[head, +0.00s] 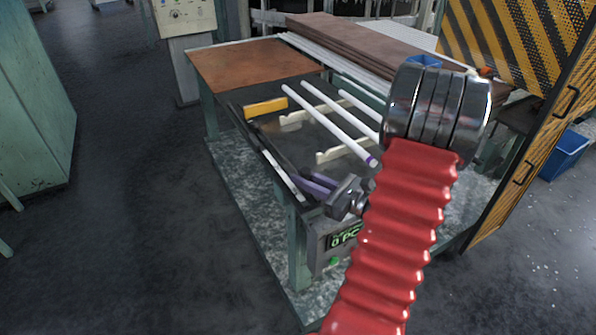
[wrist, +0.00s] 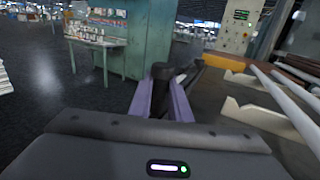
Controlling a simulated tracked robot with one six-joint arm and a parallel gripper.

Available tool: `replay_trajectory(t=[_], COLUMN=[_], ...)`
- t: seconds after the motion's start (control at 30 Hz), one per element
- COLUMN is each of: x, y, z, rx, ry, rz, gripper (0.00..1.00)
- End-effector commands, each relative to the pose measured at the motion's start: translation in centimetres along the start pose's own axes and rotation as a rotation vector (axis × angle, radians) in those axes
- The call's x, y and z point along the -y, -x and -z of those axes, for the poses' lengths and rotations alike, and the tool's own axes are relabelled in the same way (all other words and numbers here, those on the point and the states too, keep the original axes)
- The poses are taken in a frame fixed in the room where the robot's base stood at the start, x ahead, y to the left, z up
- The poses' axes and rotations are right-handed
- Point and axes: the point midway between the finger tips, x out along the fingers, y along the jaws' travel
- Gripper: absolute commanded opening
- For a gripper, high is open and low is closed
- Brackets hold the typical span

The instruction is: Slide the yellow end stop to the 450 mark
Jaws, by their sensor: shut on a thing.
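The yellow end stop (head: 265,107) is a bar lying across the far left part of the dark table top (head: 325,128). It also shows in the wrist view (wrist: 224,62), beyond my gripper and to the right. My gripper (head: 313,181) is low at the table's near left edge, by a long dark rail (head: 262,145). In the wrist view its purple fingers (wrist: 162,98) are shut on a dark upright round-topped knob (wrist: 161,72). A dark bar runs from near the knob toward the yellow stop; I cannot tell whether they join. No 450 mark is readable.
White glass tubes (head: 330,125) lie on pale notched supports (head: 345,150) right of the rail. A box with a green display (head: 345,238) hangs on the table's near end. A brown-topped bench (head: 250,65) adjoins behind. Floor on the left is clear.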

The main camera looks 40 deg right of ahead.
Motion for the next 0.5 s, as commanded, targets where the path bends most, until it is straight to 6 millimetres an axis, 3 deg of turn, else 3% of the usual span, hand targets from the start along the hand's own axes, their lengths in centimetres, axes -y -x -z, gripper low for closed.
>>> replay_trajectory(t=[0.3,0.33,0.5], x=[0.04,0.04,0.01], y=[0.21,0.21,0.18], z=[0.03,0.02,0.01], rx=[-0.001,-0.001,0.000], ry=[0.000,0.000,0.000], rz=[0.004,0.004,0.003], gripper=[0.00,0.18,0.30])
